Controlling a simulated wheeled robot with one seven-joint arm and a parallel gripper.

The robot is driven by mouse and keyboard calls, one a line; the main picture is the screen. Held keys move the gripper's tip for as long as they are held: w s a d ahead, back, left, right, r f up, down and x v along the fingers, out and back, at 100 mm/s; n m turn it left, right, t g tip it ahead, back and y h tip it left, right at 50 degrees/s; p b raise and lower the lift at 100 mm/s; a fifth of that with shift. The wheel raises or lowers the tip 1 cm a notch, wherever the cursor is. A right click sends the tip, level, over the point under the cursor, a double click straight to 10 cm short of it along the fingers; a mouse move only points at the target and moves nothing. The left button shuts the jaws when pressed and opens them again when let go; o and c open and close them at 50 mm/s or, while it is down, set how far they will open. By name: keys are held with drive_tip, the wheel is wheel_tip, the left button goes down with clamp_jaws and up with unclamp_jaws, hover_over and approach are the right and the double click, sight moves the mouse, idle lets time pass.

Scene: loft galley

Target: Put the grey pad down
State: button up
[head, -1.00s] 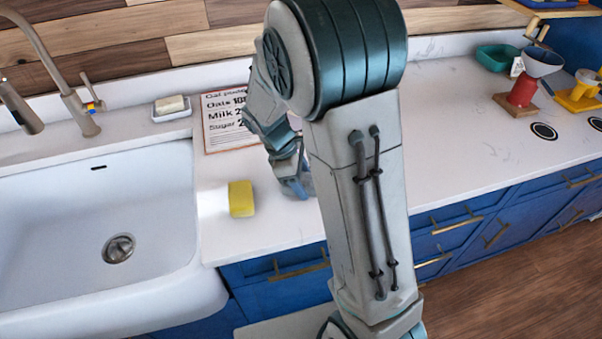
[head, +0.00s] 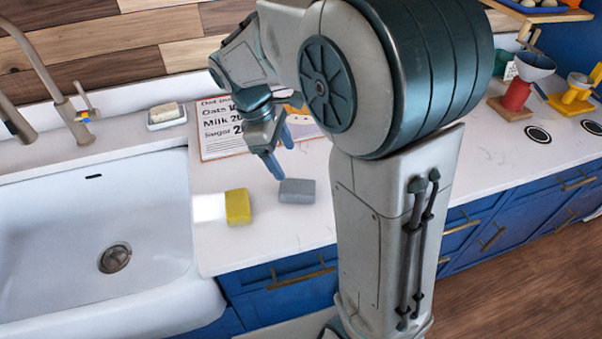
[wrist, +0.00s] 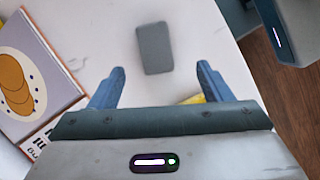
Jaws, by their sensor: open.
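The grey pad (head: 297,191) lies flat on the white counter, to the right of the yellow sponge (head: 238,206). It also shows in the wrist view (wrist: 154,48), beyond my fingertips and apart from them. My gripper (head: 281,158) is open and empty, above and behind the pad in the head view. In the wrist view its two blue fingers (wrist: 160,80) are spread wide with bare counter between them. A bit of yellow shows by the right finger there.
The sink (head: 95,220) is at the left, with a tap (head: 62,90) behind it. A printed list card (head: 218,135) lies behind the pad, and a soap dish (head: 166,116) stands left of it. A red and white funnel stand (head: 518,92) is at the far right.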

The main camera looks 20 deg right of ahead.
drive_tip(key=s+d+m+t+y, duration=0.1)
drive_tip(key=s+m+t, duration=0.1)
drive_tip(key=s+m, duration=0.4)
drive_tip(key=s+d+r+m+t+y, duration=0.1)
drive_tip(key=s+d+m+t+y, duration=0.1)
drive_tip(key=s+m, duration=0.4)
drive_tip(key=shift+s+d+r+y, duration=0.25)
drive_tip(key=shift+s+y, duration=0.05)
drive_tip(key=shift+s, duration=1.15)
